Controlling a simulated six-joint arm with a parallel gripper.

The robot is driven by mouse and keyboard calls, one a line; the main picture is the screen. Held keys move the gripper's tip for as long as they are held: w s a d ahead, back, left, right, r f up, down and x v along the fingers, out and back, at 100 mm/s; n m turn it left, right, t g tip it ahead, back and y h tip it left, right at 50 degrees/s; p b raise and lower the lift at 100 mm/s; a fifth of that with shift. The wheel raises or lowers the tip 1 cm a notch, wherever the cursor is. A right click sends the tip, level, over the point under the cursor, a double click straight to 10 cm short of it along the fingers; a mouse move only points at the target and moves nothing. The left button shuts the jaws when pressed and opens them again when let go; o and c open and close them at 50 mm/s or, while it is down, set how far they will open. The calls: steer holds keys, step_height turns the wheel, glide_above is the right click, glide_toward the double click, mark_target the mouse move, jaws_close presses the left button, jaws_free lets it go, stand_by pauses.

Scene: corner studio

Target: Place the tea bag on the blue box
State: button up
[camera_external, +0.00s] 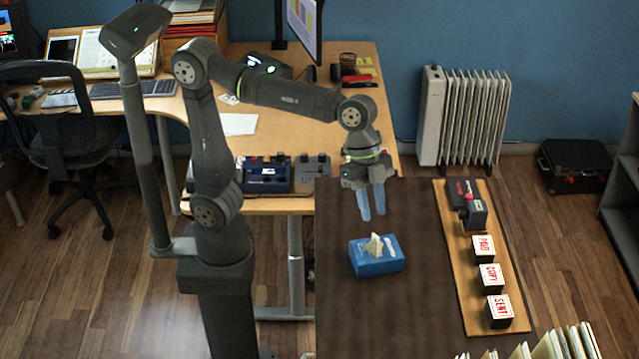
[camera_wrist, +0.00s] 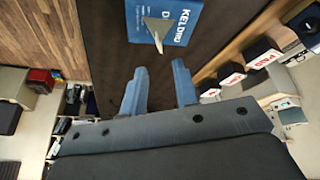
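The blue box (camera_external: 376,265) sits on the dark tabletop, below my gripper in the external view. It also shows at the top of the wrist view (camera_wrist: 186,27), with white lettering. A pale, pointed piece (camera_external: 374,246) stands up on top of the box; in the wrist view (camera_wrist: 158,30) it looks greyish and triangular. It may be the tea bag or a tissue; I cannot tell which. No other tea bag is visible. My gripper (camera_external: 373,215) hangs above the box, blue fingers pointing down. In the wrist view (camera_wrist: 159,67) the fingers are apart with nothing between them.
A wooden board (camera_external: 455,260) at the right of the dark table (camera_external: 400,320) holds a black device (camera_external: 468,205) and several stamp blocks (camera_external: 490,278). Clear tabletop surrounds the box. A wooden desk (camera_external: 280,115) stands behind, and a white radiator (camera_external: 465,115) by the wall.

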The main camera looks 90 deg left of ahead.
mark_target(377, 236)
steer(key=v, duration=0.4)
steer(key=shift+r, duration=0.15)
steer(key=x, duration=1.2)
steer(key=shift+s+a, duration=0.1)
steer(key=shift+a, duration=0.05)
steer(key=shift+r, duration=1.8)
